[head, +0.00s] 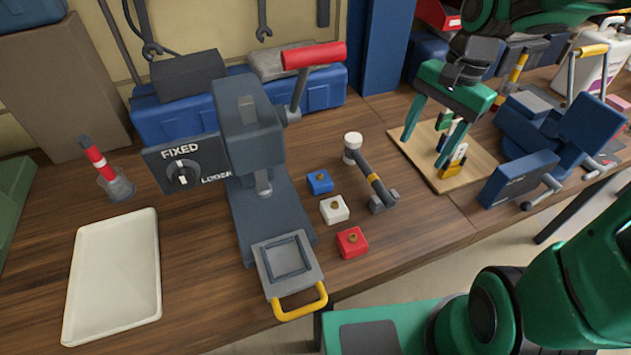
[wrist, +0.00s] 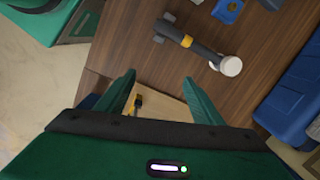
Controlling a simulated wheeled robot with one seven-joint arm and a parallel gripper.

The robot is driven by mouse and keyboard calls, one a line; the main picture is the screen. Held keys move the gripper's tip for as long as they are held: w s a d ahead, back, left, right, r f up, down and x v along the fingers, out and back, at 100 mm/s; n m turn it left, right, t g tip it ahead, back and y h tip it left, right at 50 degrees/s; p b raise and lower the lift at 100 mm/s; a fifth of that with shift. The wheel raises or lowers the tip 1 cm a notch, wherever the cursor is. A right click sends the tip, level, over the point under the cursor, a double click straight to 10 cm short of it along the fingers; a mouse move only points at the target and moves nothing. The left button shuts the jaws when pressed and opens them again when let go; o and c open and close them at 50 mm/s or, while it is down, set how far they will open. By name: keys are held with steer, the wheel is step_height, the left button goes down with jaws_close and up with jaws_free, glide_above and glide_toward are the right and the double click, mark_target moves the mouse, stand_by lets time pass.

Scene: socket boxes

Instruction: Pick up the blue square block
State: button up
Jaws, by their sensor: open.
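The blue square block (head: 320,181) lies on the wooden bench with a small round brass-coloured knob on top. It is the farthest back in a row with a white block (head: 334,209) and a red block (head: 352,242). In the wrist view the blue block (wrist: 228,10) shows at the top edge, partly cut off. My gripper (head: 424,152) is open and points down over the light wooden board, to the right of the blue block and apart from it. In the wrist view my gripper (wrist: 155,74) has nothing held between its two green fingers.
A grey hammer-like tool (head: 371,180) with a white end lies between the blocks and my gripper. A dark press (head: 262,150) stands left of the blocks. The light board (head: 477,172) holds small yellow and black pieces. A blue vise (head: 545,135) stands right.

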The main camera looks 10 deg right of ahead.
steer(key=w+a+f+m+y, duration=0.15)
steer(key=w+a, duration=0.25)
steer(key=a, duration=0.4)
steer(key=m+g+y, duration=0.1)
steer(key=m+y, duration=0.1)
glide_toward(320, 175)
steer(key=shift+h, duration=0.25)
steer(key=x, duration=0.4)
steer(key=shift+w+a+f, duration=0.15)
steer(key=shift+w+a, duration=0.15)
steer(key=shift+a, duration=0.2)
steer(key=shift+s+x, duration=0.2)
steer(key=shift+x, duration=1.25)
steer(key=shift+s+x, duration=0.2)
steer(key=shift+x, duration=1.2)
steer(key=shift+d, duration=0.2)
steer(key=c, duration=1.2)
